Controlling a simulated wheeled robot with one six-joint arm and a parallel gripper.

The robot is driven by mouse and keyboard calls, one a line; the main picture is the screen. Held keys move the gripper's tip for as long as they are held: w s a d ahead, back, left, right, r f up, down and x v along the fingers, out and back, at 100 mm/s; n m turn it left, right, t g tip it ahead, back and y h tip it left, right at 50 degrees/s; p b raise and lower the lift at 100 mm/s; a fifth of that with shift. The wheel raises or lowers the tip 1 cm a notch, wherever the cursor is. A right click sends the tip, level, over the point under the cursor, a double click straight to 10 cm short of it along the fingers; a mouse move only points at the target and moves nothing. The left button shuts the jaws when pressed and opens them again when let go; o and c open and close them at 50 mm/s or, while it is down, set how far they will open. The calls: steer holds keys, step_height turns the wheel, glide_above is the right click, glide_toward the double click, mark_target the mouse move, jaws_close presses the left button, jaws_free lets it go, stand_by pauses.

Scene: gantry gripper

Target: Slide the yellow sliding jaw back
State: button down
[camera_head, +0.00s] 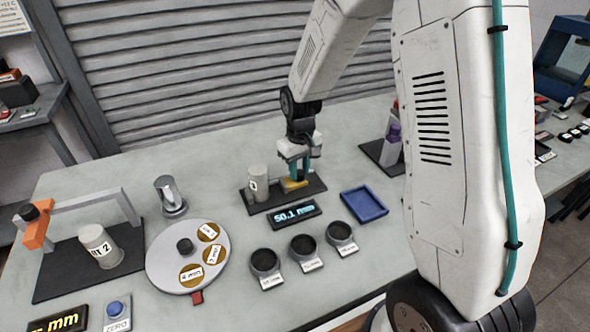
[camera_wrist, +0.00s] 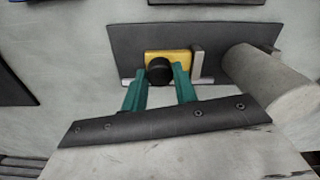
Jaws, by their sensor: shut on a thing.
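The yellow sliding jaw (camera_head: 289,186) sits on a dark base plate (camera_head: 268,203) in the head view. In the wrist view the jaw (camera_wrist: 176,58) is a yellow block with a round black knob (camera_wrist: 159,70). My gripper (camera_head: 299,176) reaches down over it. Its green fingers stand on either side of the knob in the wrist view (camera_wrist: 160,84), shut on it. A grey upright block (camera_wrist: 196,62) is right beside the jaw. A pale grey cylinder (camera_wrist: 268,82) stands beyond that block; in the head view the cylinder (camera_head: 258,180) is left of the jaw.
A display (camera_head: 293,214) in front of the plate reads 50.1 mm. A blue tray (camera_head: 364,204) lies to the right, with three dark cups (camera_head: 304,249) in front. A round disc (camera_head: 190,256) and a metal jug (camera_head: 170,195) stand left.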

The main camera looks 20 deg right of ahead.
mark_target(301, 171)
steer(key=c, duration=1.1)
jaws_free()
steer(key=shift+d, duration=0.4)
steer(key=shift+a, duration=0.15)
steer(key=shift+r, duration=0.1)
steer(key=shift+r, duration=0.4)
step_height(301, 171, up, 7)
steer(key=shift+f, duration=0.1)
